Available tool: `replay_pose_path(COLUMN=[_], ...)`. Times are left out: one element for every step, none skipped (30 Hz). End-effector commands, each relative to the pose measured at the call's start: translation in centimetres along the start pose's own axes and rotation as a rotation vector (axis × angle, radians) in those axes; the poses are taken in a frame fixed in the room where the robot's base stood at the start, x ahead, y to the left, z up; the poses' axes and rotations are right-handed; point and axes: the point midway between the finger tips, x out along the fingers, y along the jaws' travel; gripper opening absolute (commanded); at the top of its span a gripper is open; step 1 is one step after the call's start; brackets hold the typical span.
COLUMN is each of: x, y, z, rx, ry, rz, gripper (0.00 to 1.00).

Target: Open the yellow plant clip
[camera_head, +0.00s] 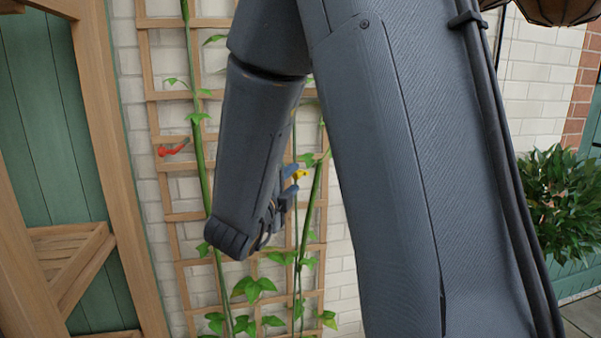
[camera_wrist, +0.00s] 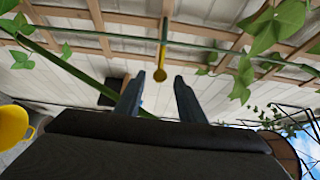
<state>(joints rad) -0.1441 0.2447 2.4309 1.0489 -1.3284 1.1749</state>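The yellow plant clip (camera_wrist: 161,62) is in the upper middle of the wrist view, at a green stem by the wooden trellis, with its rounded end towards me. In the head view the yellow clip (camera_head: 299,175) shows just beyond my fingers, partly hidden by them. My gripper (camera_wrist: 157,92) has its two fingers spread apart, with the clip's rounded end in line with the gap between them. I cannot tell whether they touch it. In the head view my gripper (camera_head: 287,188) is partly hidden by my own arm.
A red clip (camera_head: 173,149) is on the left of the wooden trellis (camera_head: 183,216), by a green stem (camera_head: 196,130). A wooden-framed green door (camera_head: 40,90) stands at the left. A leafy bush (camera_head: 560,205) is at the right. A yellow object (camera_wrist: 12,127) shows at the wrist view's left edge.

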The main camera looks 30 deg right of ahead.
Motion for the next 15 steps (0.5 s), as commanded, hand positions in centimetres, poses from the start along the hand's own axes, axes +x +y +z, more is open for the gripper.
replay_pose_path(x=[0.2, 0.4, 0.7, 1.1, 1.4, 2.0, 2.5, 3.0, 3.6, 4.1, 4.6, 5.2, 5.6, 6.0, 6.4], y=[-0.1, -0.1, -0.1, -0.1, -0.1, -0.1, -0.1, -0.1, -0.1, -0.1, -0.1, -0.1, -0.1, -0.1, -0.1], z=[0.0, 0.0, 0.0, 0.0, -0.1, 0.0, -0.1, -0.1, 0.0, -0.1, -0.1, 0.0, 0.0, 0.0, 0.1], rx=[-0.001, -0.001, -0.002, -0.002, -0.003, -0.004, -0.004, -0.004, -0.004, -0.004, -0.003, -0.004, -0.004, -0.004, -0.004], ry=[0.0, -0.001, -0.001, 0.0, 0.0, -0.001, 0.0, 0.0, -0.001, -0.001, 0.0, -0.002, -0.002, -0.002, -0.003], rz=[0.0, 0.001, 0.001, 0.002, 0.002, 0.003, 0.003, 0.003, 0.003, 0.003, 0.003, 0.003, 0.003, 0.004, 0.004], gripper=[0.36, 0.36, 0.36, 0.36, 0.36, 0.36, 0.36, 0.36, 0.36, 0.36, 0.36, 0.36, 0.36, 0.36, 0.36])
